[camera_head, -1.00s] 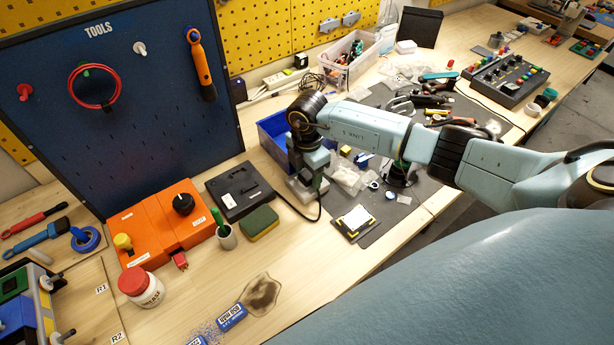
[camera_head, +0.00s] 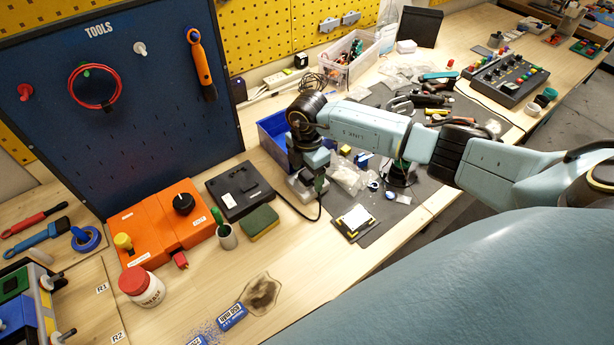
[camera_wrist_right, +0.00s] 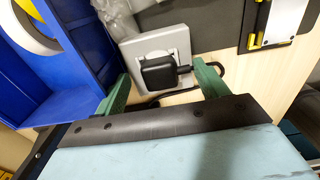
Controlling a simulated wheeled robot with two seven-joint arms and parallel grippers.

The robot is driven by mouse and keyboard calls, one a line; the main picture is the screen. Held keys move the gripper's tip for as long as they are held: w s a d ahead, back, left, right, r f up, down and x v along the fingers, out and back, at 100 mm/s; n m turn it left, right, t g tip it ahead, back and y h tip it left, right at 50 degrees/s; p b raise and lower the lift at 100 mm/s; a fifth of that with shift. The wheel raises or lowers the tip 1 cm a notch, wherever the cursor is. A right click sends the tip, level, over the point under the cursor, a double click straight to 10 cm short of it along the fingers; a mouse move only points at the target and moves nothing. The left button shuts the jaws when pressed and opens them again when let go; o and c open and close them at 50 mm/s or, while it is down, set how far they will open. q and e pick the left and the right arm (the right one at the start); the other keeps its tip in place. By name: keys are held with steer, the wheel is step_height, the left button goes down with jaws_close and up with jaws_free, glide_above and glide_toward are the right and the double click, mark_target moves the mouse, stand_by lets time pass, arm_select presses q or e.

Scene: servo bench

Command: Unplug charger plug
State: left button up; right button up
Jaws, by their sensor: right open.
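The black charger plug (camera_wrist_right: 158,72) sits in a light grey socket box (camera_wrist_right: 128,48) in the right wrist view, with its black cable leaving to the right. My right gripper (camera_wrist_right: 163,88) is open, with one green finger on each side of the plug. Gaps show between the fingers and the plug. In the head view my right gripper (camera_head: 317,181) is low over the grey socket box (camera_head: 297,190), and its hand and wrist hide the plug. My left gripper is not in view.
A blue bin (camera_head: 268,137) stands close behind the socket box, and its wall also shows in the right wrist view (camera_wrist_right: 80,50). A black box (camera_head: 240,190) and a green sponge (camera_head: 260,222) lie to the left.

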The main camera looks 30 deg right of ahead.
steer(key=shift+r, duration=0.1)
step_height(320, 180, up, 9)
steer(key=p, duration=0.8)
step_height(320, 180, up, 4)
glide_above(307, 174)
steer(key=shift+r+b, duration=0.1)
steer(key=shift+b, duration=0.2)
